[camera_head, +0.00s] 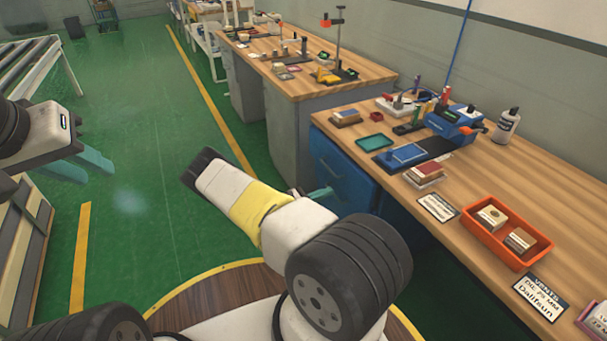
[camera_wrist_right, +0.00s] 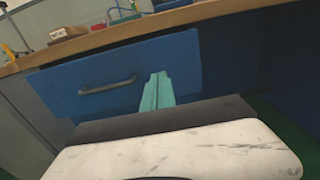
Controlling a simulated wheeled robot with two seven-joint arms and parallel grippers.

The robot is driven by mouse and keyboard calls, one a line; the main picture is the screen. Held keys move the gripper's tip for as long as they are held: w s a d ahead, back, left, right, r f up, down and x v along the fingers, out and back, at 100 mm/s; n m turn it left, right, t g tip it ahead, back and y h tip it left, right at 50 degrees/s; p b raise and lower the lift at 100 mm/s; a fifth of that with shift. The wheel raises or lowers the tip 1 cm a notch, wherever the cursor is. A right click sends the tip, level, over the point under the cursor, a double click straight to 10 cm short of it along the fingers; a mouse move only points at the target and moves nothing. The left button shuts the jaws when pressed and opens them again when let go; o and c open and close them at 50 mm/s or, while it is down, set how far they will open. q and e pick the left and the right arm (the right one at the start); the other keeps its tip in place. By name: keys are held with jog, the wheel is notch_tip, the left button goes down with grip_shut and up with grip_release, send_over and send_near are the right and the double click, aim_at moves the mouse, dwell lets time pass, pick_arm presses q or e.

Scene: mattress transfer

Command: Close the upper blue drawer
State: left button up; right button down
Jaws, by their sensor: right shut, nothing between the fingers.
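The upper blue drawer (camera_wrist_right: 70,92) is under the wooden worktop, with a grey bar handle (camera_wrist_right: 108,86) on its front. Its blue front also shows in the head view (camera_head: 345,172), partly hidden by my right arm. I cannot tell how far the drawer stands out. My right gripper (camera_wrist_right: 157,88) has its teal fingers shut and empty, in front of the drawer's right part, right of the handle. Whether they touch it is unclear. In the head view they are mostly hidden behind my wrist (camera_head: 322,193). My left gripper (camera_head: 84,166) is open and empty at the far left, away from the drawer.
The worktop (camera_head: 465,187) holds an orange tray (camera_head: 508,232), a blue device (camera_head: 455,122), a white bottle (camera_head: 507,125) and small boxes. Another workbench (camera_head: 300,85) stands behind. Green floor (camera_head: 130,150) is clear between the left structure and the benches.

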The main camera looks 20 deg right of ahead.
aim_at(356, 181)
jog(key=d, duration=1)
jog(key=shift+w, duration=0.35)
jog(key=shift+d, duration=0.1)
jog(key=d, duration=0.4)
jog(key=shift+w+d, duration=0.15)
jog(key=shift+d+r, duration=0.1)
jog(key=shift+a, duration=0.35)
jog(key=s+a, duration=0.1)
jog(key=a, duration=1.3)
